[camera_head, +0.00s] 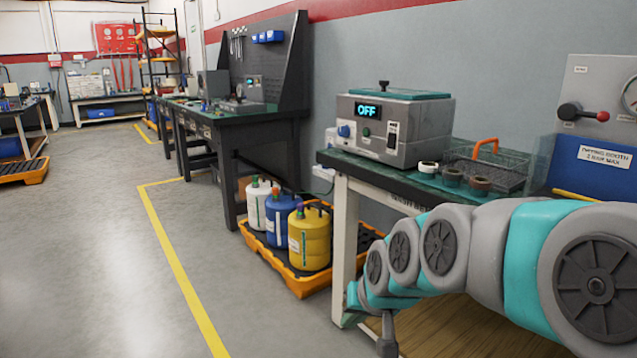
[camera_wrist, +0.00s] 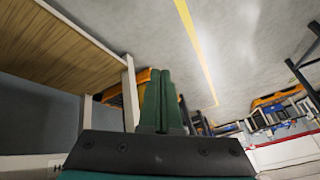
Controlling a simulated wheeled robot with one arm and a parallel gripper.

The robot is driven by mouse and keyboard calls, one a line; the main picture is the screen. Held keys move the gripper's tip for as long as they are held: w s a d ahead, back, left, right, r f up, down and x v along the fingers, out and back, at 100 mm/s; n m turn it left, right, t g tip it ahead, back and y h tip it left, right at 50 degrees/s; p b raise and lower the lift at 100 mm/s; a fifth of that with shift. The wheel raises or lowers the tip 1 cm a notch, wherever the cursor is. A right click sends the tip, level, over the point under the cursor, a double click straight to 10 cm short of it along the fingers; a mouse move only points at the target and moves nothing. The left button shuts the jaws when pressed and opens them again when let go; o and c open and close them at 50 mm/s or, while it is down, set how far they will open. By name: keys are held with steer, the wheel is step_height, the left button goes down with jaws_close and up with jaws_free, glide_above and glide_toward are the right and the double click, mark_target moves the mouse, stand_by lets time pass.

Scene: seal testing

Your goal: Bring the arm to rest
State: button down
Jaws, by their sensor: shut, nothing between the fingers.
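My arm reaches in from the lower right of the head view, low in front of the workbench, in teal and grey segments. My gripper (camera_wrist: 161,75) shows in the wrist view as two green fingers lying together, shut with nothing between them. In the head view the arm's far end hangs low beside the bench leg, and the fingers cannot be made out there. The wrist view is tilted, with the floor at the top and a wooden shelf (camera_wrist: 55,48) at the left.
The workbench (camera_head: 345,162) carries a grey box reading OFF (camera_head: 388,125), a wire basket (camera_head: 485,165) and several small rings. An orange tray (camera_head: 303,285) with white, blue and yellow (camera_head: 310,240) containers stands beside it. The floor (camera_head: 80,250) left of the yellow line is clear.

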steer(key=s+d+f+g+h, duration=0.1)
steer(key=s+d+f+g, duration=0.1)
steer(key=s, duration=0.7)
steer(key=s+d+f+g+h, duration=0.1)
steer(key=s+d+f+g, duration=0.1)
steer(key=s, duration=0.7)
steer(key=s+d+f+g+h, duration=0.1)
steer(key=s+d+f+g, duration=0.2)
steer(key=s, duration=0.7)
steer(key=shift+d+g, duration=0.3)
steer(key=shift+d, duration=0.7)
